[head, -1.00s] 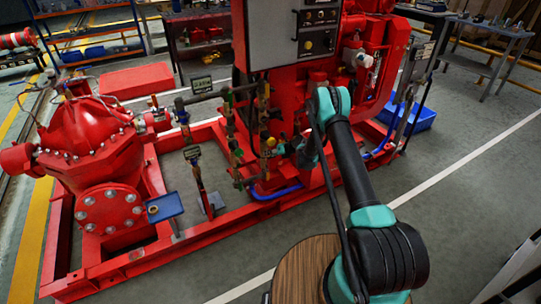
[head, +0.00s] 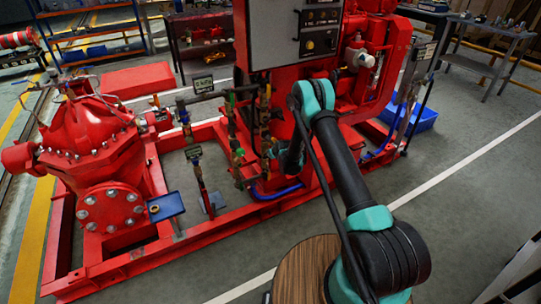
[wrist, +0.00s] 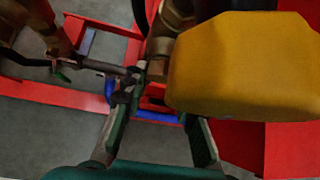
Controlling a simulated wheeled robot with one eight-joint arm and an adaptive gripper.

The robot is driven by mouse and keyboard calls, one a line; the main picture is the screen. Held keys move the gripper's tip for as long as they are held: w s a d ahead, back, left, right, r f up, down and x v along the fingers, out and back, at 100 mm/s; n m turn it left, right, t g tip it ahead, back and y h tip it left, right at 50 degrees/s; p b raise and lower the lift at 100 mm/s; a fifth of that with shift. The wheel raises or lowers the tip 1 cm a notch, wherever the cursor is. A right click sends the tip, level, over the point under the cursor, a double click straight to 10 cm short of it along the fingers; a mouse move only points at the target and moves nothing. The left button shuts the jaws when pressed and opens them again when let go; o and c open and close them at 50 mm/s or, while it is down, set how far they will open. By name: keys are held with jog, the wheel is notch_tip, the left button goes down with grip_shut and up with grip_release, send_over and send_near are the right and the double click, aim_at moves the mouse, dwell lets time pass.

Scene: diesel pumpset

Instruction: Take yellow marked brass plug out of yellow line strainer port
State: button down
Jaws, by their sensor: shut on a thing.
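My gripper (wrist: 158,112) shows at the bottom of the wrist view, its two fingers reaching up beside a large yellow block (wrist: 240,65). Brass-coloured fittings (wrist: 168,35) stand just past the fingertips, left of the yellow block. The gripper is shut on what I take to be the yellow marked brass plug; the grip itself is dark and its outline is hard to tell. In the head view my gripper (head: 290,160) is at the vertical pipework, partly behind my arm. The strainer port is not clear in either view, and I cannot tell whether the plug is still seated.
Vertical brass and green-handled pipes (head: 238,150) stand close left of the gripper. A grey control panel (head: 275,35) is above, and a blue pipe (head: 277,192) runs below. The red pump (head: 90,140) is at left. Open floor (head: 455,215) lies to the right.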

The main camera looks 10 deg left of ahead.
jog(key=n+t+h, duration=0.2)
jog(key=shift+s+a+f+h, duration=0.1)
jog(key=shift+a+f+h, duration=0.05)
jog(key=shift+h, duration=0.25)
jog(key=c, duration=1.3)
grip_release()
jog(key=m+g+y, duration=0.1)
jog(key=y, duration=0.1)
jog(key=m+g+y, duration=0.1)
jog(key=shift+d+m+g+y, duration=0.2)
jog(key=shift+m+g+y, duration=0.1)
jog(key=shift+y, duration=0.1)
jog(key=shift+w+d, duration=0.1)
jog(key=shift+w, duration=0.1)
